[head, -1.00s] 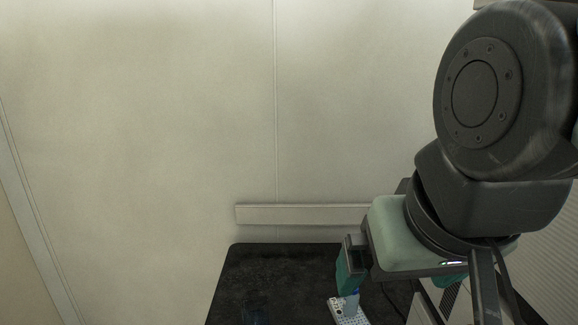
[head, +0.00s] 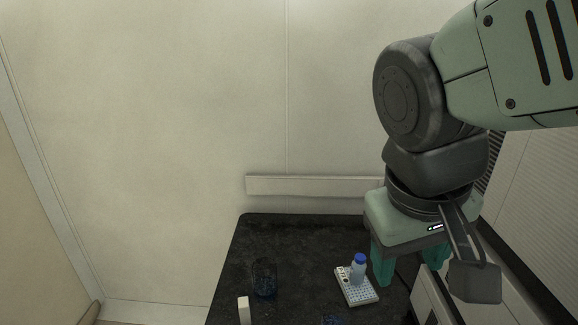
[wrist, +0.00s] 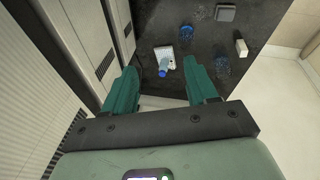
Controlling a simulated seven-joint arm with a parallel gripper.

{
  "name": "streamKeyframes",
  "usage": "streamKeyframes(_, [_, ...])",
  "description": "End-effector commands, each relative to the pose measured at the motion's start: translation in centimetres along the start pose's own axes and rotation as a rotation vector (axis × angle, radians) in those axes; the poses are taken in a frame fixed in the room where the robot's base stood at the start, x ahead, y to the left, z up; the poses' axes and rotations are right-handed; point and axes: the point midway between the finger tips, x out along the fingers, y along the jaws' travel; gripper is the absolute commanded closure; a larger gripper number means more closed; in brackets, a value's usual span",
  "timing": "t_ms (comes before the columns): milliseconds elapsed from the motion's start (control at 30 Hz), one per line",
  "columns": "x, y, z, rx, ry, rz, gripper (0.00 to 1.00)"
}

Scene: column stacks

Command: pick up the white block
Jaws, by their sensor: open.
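The white block (head: 244,311) stands upright near the front left of the black table, partly cut by the bottom edge of the head view. My gripper (head: 406,266) is above the right side of the table, well to the right of the block. In the wrist view my gripper (wrist: 162,67) has its two green fingers wide apart with nothing held between them.
A blue-capped bottle (head: 358,268) stands on a white perforated rack (head: 357,290), between my gripper and the block. A dark blue transparent container (head: 264,279) stands near the block. Another blue item (head: 333,320) lies at the front. A grey square item (wrist: 225,13) sits farther off.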

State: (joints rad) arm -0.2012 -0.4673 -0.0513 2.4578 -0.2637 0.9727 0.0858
Motion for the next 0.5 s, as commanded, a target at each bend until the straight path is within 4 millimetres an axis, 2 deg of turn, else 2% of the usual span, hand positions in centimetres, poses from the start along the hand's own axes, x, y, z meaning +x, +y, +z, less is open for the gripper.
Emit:
streamKeyframes(33, [1.5, -0.1, -0.4, -0.068, -0.079, 0.042, 0.43])
streamKeyframes(100, [3.1, 0.2, -0.9, -0.155, -0.169, 0.117, 0.43])
streamKeyframes(267, [6.5, 0.6, -2.6, -0.37, -0.338, 0.316, 0.43])
streamKeyframes(500, [11.0, -0.4, -6.7, -0.727, -0.484, 0.681, 0.43])
